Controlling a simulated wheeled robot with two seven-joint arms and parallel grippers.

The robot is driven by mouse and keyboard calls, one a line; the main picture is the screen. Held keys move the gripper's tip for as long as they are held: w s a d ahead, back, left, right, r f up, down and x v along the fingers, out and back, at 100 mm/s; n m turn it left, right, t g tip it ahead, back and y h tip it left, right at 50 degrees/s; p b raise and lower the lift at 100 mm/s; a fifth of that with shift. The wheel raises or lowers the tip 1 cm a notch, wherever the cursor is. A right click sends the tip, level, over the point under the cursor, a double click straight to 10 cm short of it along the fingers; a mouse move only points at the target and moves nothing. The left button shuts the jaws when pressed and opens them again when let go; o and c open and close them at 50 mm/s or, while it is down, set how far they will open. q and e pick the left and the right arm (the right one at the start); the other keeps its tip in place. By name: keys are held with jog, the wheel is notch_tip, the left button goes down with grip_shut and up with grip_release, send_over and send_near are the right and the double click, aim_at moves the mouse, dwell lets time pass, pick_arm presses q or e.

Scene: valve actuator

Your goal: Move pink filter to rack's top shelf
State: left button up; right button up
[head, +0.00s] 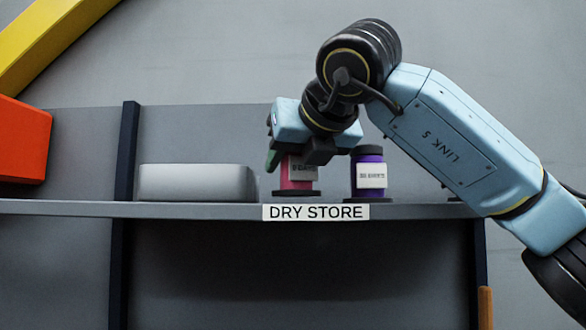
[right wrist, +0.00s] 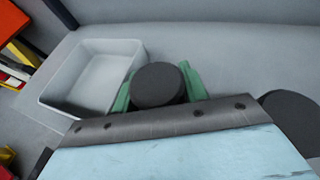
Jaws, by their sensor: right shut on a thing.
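The pink filter (head: 299,174) has a white label and a dark base, and is upright over the top shelf (head: 200,210) marked DRY STORE. My right gripper (head: 291,160) points down and is shut on its upper part. In the right wrist view the filter's black round cap (right wrist: 157,85) sits between the green fingers. I cannot tell whether its base touches the shelf or hangs just above it. My left gripper is in neither view.
A purple filter (head: 368,174) stands close on the right of the pink one. A grey bin (head: 197,184) sits on the left, and also shows in the right wrist view (right wrist: 60,85). A dark post (head: 126,150) and an orange-red object (head: 22,142) are further left.

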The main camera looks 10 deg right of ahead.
jog(key=shift+w+d+f, duration=0.1)
jog(key=shift+f, duration=0.35)
jog(key=o, duration=0.6)
jog(key=shift+f, duration=0.15)
jog(key=o, duration=0.4)
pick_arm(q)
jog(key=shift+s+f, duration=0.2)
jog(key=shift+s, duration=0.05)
pick_arm(e)
jog(key=shift+o, duration=0.2)
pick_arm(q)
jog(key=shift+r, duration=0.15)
pick_arm(e)
jog(key=shift+s+r, duration=0.25)
jog(key=shift+r, duration=0.1)
pick_arm(q)
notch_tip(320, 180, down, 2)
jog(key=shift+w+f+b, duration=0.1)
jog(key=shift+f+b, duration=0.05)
jog(key=shift+b, duration=1)
pick_arm(e)
jog(key=v, duration=1.1)
jog(key=shift+s, duration=0.25)
jog(key=shift+r, duration=0.1)
